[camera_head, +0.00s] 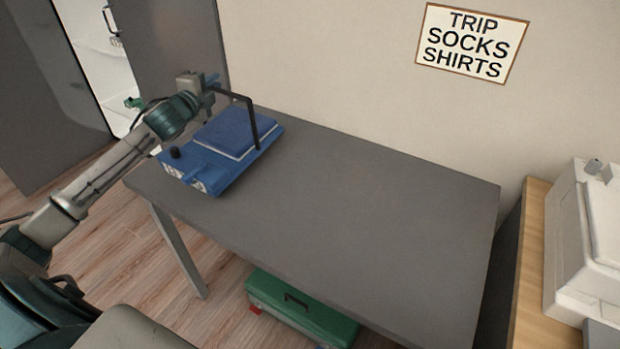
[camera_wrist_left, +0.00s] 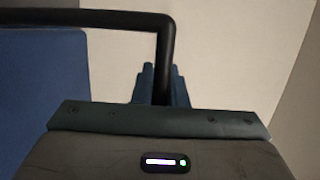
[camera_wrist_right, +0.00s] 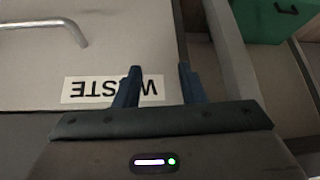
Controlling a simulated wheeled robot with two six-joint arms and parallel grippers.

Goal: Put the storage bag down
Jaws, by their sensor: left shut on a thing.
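The storage bag (camera_head: 240,132) is blue with a paler seam and a black upright handle (camera_head: 252,115). It is at the far left end of the grey table (camera_head: 350,220); I cannot tell whether its base touches the top or hangs slightly above. My left gripper (camera_head: 213,84) is shut on the handle, above the bag's back left. In the left wrist view the black handle (camera_wrist_left: 110,18) runs down between the fingers (camera_wrist_left: 162,85), with the blue bag (camera_wrist_left: 40,90) at left. My right gripper (camera_wrist_right: 160,86) is open and empty, in front of a panel labelled WASTE (camera_wrist_right: 100,90).
The middle and right of the table are bare. A green case (camera_head: 300,308) lies on the floor under the table's front edge. A wooden-topped unit (camera_head: 530,230) with a white box (camera_head: 585,245) stands at right. A sign (camera_head: 472,44) reading TRIP SOCKS SHIRTS hangs on the wall.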

